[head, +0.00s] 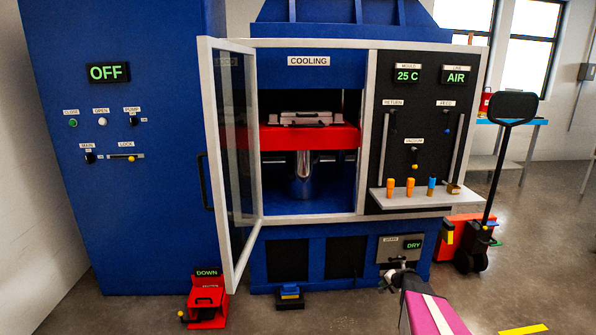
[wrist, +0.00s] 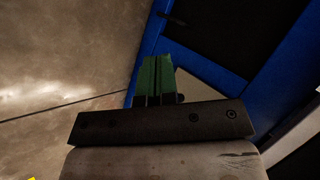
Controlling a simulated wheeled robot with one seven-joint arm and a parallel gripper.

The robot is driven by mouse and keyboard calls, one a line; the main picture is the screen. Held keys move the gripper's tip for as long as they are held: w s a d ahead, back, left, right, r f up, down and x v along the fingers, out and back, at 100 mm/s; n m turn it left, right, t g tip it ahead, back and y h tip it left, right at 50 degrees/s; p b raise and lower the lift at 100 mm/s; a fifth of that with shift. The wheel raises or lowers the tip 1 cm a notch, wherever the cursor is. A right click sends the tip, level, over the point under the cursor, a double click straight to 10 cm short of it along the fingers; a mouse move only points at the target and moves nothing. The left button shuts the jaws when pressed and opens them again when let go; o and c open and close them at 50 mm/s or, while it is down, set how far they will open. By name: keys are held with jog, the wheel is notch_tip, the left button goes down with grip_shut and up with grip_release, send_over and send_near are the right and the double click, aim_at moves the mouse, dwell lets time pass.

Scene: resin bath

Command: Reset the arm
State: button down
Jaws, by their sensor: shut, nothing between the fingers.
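My gripper (wrist: 157,62) shows in the wrist view with its two green fingers together and nothing between them. Behind the fingers are a dark bar and a pale housing. In the head view my arm, magenta with a white stripe, reaches up from the lower right. Its end is low in front of the blue machine base (head: 285,232), just below the small grey panel with the DRY display (head: 412,245). The fingers are too small there to make out clearly, and I cannot tell if they touch the machine.
The glass door (head: 233,150) stands open toward me. A shelf (head: 416,200) holds orange and blue pieces. A red pedal unit (head: 206,300) and a small blue-black pedal (head: 290,297) are on the floor. A red wheeled unit (head: 464,235) stands right. Floor (head: 120,315) is clear front left.

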jog(key=s+a+r+n+g+h, duration=0.2)
jog(key=s+a+r+n+g, duration=0.1)
jog(key=s+a+r, duration=0.8)
jog(key=s+a+r+n+g+h, duration=0.3)
jog(key=s+a+r+n, duration=0.3)
jog(key=s+a+r, duration=0.5)
jog(key=s+r+g, duration=0.1)
jog(key=s+r, duration=0.2)
jog(key=s, duration=0.5)
jog(key=shift+s+a+g, duration=0.15)
jog(key=shift+a+g, duration=0.1)
jog(key=shift+g, duration=0.05)
